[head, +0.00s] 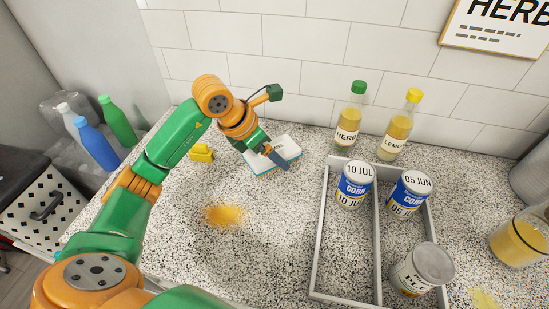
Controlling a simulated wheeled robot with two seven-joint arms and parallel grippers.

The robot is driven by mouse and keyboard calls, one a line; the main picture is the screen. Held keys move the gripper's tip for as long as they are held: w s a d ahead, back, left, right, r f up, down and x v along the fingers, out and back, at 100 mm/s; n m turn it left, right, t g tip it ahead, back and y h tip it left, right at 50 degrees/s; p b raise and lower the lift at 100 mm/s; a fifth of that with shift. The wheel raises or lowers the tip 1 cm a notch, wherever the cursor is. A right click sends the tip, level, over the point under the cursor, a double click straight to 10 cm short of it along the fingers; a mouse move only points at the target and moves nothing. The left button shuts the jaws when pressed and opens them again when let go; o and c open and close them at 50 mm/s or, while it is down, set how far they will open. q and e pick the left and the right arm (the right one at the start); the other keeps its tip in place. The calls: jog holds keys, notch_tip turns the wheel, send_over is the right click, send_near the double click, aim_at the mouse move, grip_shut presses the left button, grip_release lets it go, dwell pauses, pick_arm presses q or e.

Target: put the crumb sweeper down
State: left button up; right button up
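I cannot tell whether the gripper is open or shut. A small yellow object (201,152), possibly the crumb sweeper, lies on the speckled counter (262,230) left of the gripper, apart from it. A patch of orange-yellow crumbs (225,215) lies nearer on the counter. My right gripper is not in view.
A grey divided tray (318,235) on the right holds several cans (354,186). Two bottles (349,120) stand behind it by the wall. A glass jar (519,240) is at far right. Bottles (97,145) stand at left. The middle counter is mostly clear.

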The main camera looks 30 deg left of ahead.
pick_arm(q)
jog(key=f, duration=0.1)
jog(key=w+f+p, duration=0.1)
jog(key=f, duration=0.2)
jog(key=shift+w+a+f, duration=0.15)
jog(key=shift+a+f, duration=0.1)
jog(key=shift+f, duration=0.15)
